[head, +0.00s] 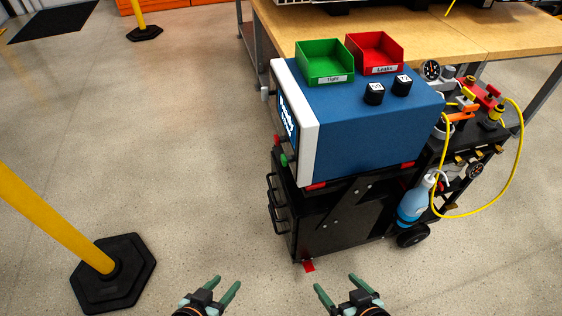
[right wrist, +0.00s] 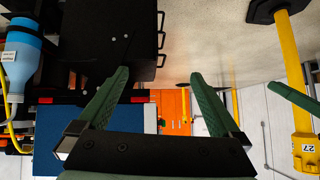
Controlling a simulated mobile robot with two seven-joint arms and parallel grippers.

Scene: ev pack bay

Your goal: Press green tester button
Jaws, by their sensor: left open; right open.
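The blue tester (head: 365,125) stands on a black cart (head: 340,215), with its white front panel and lit screen (head: 287,118) facing left in the head view. A small green button (head: 285,160) sits low on that front, below a red one (head: 277,141). My left gripper (head: 222,284) is open and empty at the bottom of the head view, left of the cart. My right gripper (head: 336,284) is open and empty, near the cart's lower edge in that view. In the right wrist view its fingers (right wrist: 160,95) are spread, with the blue tester (right wrist: 62,135) behind them. The green button is not visible there.
Green (head: 325,80) and red (head: 378,70) bins sit on the tester. A blue bottle (head: 412,205) and a yellow hose (head: 519,150) are at the cart's right. A yellow post (head: 50,220) on a black base stands left. Floor between post and cart is clear.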

